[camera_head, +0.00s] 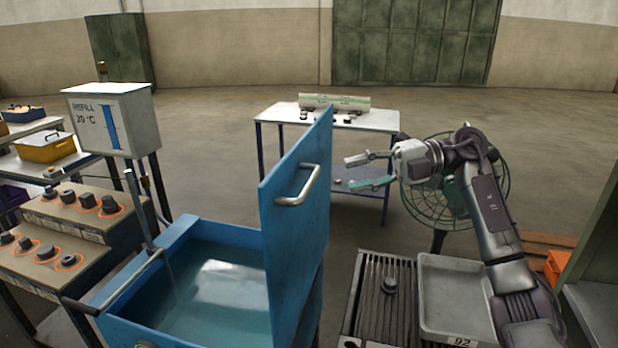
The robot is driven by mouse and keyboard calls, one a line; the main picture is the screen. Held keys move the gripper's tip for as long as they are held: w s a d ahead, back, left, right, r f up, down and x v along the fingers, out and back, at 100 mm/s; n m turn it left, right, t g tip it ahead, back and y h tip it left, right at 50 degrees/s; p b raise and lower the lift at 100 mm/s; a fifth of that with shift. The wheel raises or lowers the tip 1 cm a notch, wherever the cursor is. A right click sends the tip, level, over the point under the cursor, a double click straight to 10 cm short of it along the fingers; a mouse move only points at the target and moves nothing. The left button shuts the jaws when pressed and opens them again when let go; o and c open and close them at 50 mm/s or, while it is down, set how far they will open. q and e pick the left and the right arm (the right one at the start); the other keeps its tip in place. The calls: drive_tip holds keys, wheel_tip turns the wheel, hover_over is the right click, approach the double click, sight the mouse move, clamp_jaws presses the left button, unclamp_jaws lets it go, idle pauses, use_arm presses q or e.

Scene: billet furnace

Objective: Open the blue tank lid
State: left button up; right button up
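The blue tank (110,285) stands at the lower centre left and holds clear bluish water. Its blue lid (290,235) stands upright along the tank's right side, so the tank's top is uncovered. A metal handle (300,186) is on the lid's face toward the right of the picture. My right gripper (368,172) is to the right of the lid, apart from it. Its two fingers are spread with nothing between them, pointing left toward the lid. My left gripper is not in view.
A slatted grate (372,310) and a grey tray (450,285) lie below my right arm. A green fan (425,205) stands behind it. A white table (380,118) is farther back.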

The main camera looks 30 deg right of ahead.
sight(313, 183)
drive_tip(key=p+x, duration=0.2)
drive_tip(key=x, duration=0.6)
drive_tip(key=shift+a+r+p, duration=0.1)
drive_tip(key=shift+a+p, duration=0.05)
drive_tip(key=shift+p, duration=0.25)
drive_tip(key=shift+w+a+f, duration=0.25)
drive_tip(key=shift+w+a, duration=0.1)
drive_tip(key=shift+a, duration=0.25)
clamp_jaws()
